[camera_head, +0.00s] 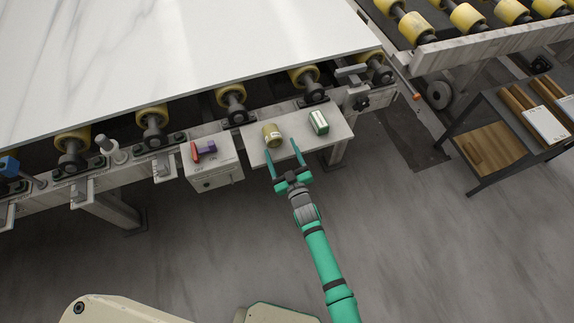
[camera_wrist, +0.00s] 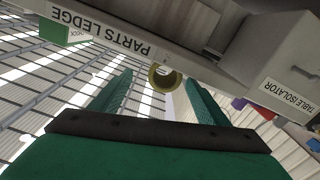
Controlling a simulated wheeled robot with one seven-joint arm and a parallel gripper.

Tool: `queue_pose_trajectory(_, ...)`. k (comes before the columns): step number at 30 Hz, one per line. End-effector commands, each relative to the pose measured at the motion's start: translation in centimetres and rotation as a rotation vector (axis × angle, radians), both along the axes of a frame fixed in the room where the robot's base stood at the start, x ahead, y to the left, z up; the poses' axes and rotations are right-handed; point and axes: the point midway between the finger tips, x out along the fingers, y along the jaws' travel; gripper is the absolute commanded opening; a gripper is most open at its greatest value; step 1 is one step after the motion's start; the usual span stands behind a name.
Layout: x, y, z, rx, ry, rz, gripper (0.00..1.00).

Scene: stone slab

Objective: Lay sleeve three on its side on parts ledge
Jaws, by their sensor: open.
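A short olive-yellow sleeve (camera_head: 272,135) with a pale mark is at the white parts ledge (camera_head: 327,140), left of the ledge's middle. It appears to lie on its side. In the wrist view its open round end (camera_wrist: 152,76) faces me, beyond the ledge's labelled front edge (camera_wrist: 105,32). I cannot read a number on it, nor tell whether it touches the ledge. My teal gripper (camera_head: 282,153) is open, its fingers reaching in from the ledge's front. In the wrist view the fingers (camera_wrist: 160,84) stand either side of the sleeve's end, with visible gaps.
A green box (camera_head: 318,122) stands on the ledge right of the sleeve. The table isolator box (camera_head: 213,173) is left of the ledge, with red and purple parts on it. Rollers (camera_head: 231,98) and the slab (camera_head: 160,50) lie behind. Floor in front is clear.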

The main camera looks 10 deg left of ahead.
Motion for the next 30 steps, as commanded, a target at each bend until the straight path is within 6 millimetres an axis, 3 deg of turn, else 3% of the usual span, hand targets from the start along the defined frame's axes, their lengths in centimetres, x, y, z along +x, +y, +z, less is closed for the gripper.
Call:
queue_pose_trajectory(15, -4.7, -3.3, 0.0, 0.000, 0.000, -0.001, 0.69)
queue_pose_trajectory(30, -5.7, -4.4, 0.1, -0.005, -0.001, -0.007, 0.69)
